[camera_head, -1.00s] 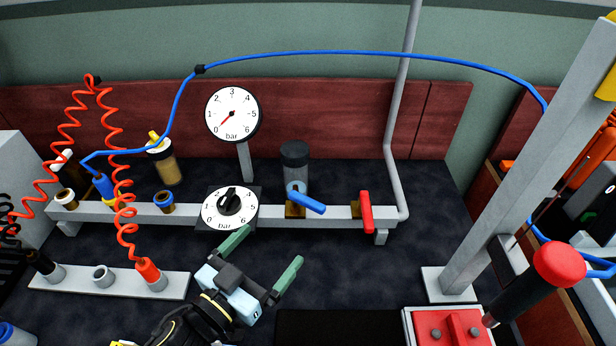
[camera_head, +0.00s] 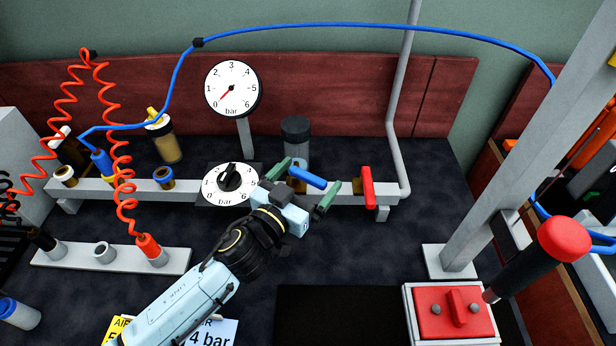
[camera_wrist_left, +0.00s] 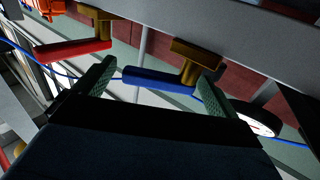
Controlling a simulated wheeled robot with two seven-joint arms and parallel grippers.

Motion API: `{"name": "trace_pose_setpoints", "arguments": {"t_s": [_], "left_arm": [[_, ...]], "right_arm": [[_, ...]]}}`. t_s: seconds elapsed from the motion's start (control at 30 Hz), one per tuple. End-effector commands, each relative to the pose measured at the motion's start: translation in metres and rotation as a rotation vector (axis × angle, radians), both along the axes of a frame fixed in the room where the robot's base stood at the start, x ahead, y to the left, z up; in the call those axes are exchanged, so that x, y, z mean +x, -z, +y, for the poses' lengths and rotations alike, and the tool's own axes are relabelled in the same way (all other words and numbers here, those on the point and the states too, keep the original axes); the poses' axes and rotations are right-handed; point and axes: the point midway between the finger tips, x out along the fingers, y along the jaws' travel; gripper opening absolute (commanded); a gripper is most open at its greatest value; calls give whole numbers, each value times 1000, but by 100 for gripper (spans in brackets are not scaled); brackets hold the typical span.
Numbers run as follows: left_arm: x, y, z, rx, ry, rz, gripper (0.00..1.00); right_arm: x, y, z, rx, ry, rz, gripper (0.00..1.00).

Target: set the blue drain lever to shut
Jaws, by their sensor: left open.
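The blue drain lever (camera_head: 308,178) sits on a brass valve on the grey manifold bar, below a clear bowl with a dark cap (camera_head: 296,140). In the head view the lever slants down to the right. My left gripper (camera_head: 305,188) is open, its green fingers on either side of the lever. In the left wrist view the blue lever (camera_wrist_left: 160,79) lies across the gap between the fingers (camera_wrist_left: 155,85); I cannot tell whether they touch it. My right gripper is not in view.
A red lever (camera_head: 367,187) stands close to the right of my left gripper and also shows in the left wrist view (camera_wrist_left: 68,53). A dial (camera_head: 230,184) is just left. A pressure gauge (camera_head: 232,88) stands behind. A red-topped box (camera_head: 455,313) is at front right.

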Motion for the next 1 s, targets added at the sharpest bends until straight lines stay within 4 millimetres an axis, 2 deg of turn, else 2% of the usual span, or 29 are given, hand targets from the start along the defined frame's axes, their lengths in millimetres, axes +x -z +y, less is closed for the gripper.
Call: {"name": "trace_pose_setpoints", "arguments": {"t_s": [0.37,0.47,0.87,1.0], "left_arm": [[6,0,-4,0,0,0,96],[6,0,-4,0,0,0,86],[5,0,-4,1,0,1,34],[5,0,-4,1,5,0,34]], "right_arm": [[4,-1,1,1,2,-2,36],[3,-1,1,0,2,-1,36],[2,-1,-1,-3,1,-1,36],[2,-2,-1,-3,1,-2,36]]}}
